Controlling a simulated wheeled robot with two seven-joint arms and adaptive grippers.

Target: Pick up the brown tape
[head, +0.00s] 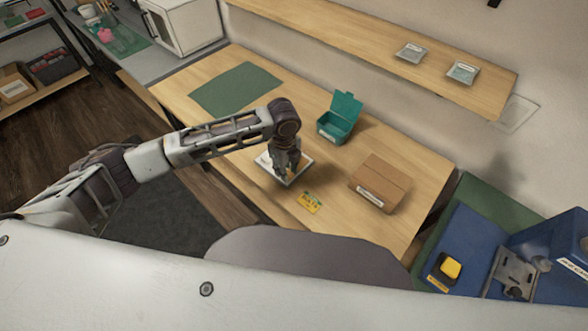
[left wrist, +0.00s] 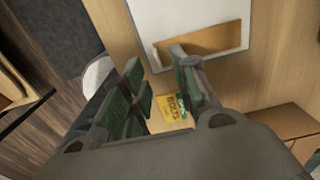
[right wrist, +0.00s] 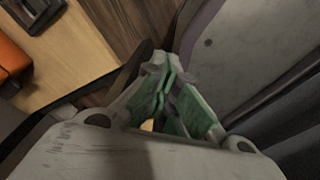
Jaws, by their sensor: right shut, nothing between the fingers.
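I cannot make out a roll of brown tape in any view. My left gripper (head: 287,168) points down over a white square piece (head: 298,176) on the wooden table and hides part of it. In the left wrist view the fingers of this gripper (left wrist: 158,82) stand apart with nothing seen held between them. The white piece (left wrist: 190,14) shows there with a brown area (left wrist: 205,42) inside its edge; I cannot tell what that is. My right gripper (right wrist: 163,85) is shut and empty, away from the white piece.
A yellow-green packet (head: 309,203) lies near the table's front edge. A cardboard box (head: 381,183) stands right of it, an open teal box (head: 337,125) behind. A green mat (head: 235,88) lies at the far left of the table (head: 185,92). A shelf (head: 380,48) holds two small packets.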

